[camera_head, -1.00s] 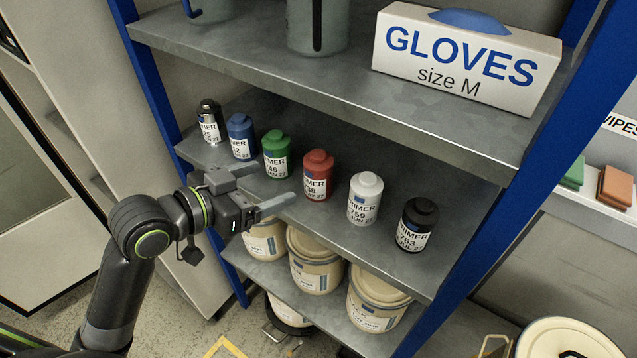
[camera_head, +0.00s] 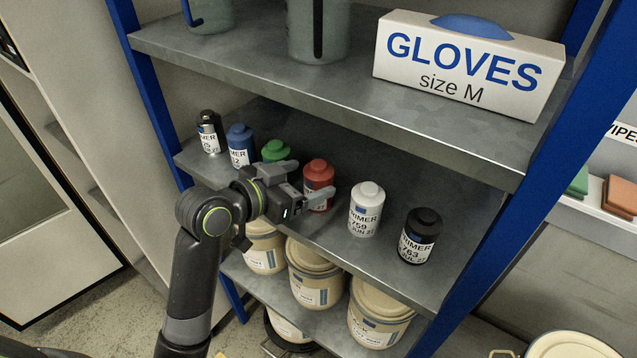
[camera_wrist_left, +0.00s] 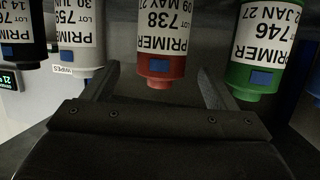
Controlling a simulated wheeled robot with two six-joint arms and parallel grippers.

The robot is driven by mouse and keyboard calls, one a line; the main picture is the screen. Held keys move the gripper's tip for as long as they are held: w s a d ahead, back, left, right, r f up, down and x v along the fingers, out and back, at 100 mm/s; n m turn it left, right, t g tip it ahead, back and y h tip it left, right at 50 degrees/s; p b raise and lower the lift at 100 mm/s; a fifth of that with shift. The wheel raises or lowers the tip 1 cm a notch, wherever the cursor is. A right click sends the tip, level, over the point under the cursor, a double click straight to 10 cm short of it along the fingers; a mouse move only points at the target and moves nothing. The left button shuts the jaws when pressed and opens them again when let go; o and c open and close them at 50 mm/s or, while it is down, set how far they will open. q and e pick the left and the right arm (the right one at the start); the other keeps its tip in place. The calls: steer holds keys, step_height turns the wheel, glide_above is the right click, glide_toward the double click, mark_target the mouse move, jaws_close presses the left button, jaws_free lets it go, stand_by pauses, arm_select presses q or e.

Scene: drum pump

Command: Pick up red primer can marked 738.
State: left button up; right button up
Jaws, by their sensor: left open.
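The red primer can (camera_head: 319,177) stands upright on the middle shelf, between the green can (camera_head: 276,151) and the white can (camera_head: 366,208). In the left wrist view the red can (camera_wrist_left: 160,50) appears upside down, and its label reads 738. My left gripper (camera_head: 309,180) is open in front of it, and a finger hides part of the can's label in the head view. In the wrist view the two fingers (camera_wrist_left: 157,88) lie on either side of the red can's line, with the can apart from both. My right gripper is not in view.
A blue can (camera_head: 240,146), a black-topped can (camera_head: 209,132) and a black can (camera_head: 420,236) share the shelf row. The upper shelf (camera_head: 330,85) with a glove box (camera_head: 465,68) overhangs it. Cream tubs (camera_head: 314,272) stand on the shelf below.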

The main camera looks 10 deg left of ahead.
mark_target(319, 174)
arm_select(q)
steer(key=shift+p+x, duration=0.6)
steer(key=shift+x, duration=1.55)
steer(key=shift+a+r, duration=0.1)
steer(key=c, duration=1.3)
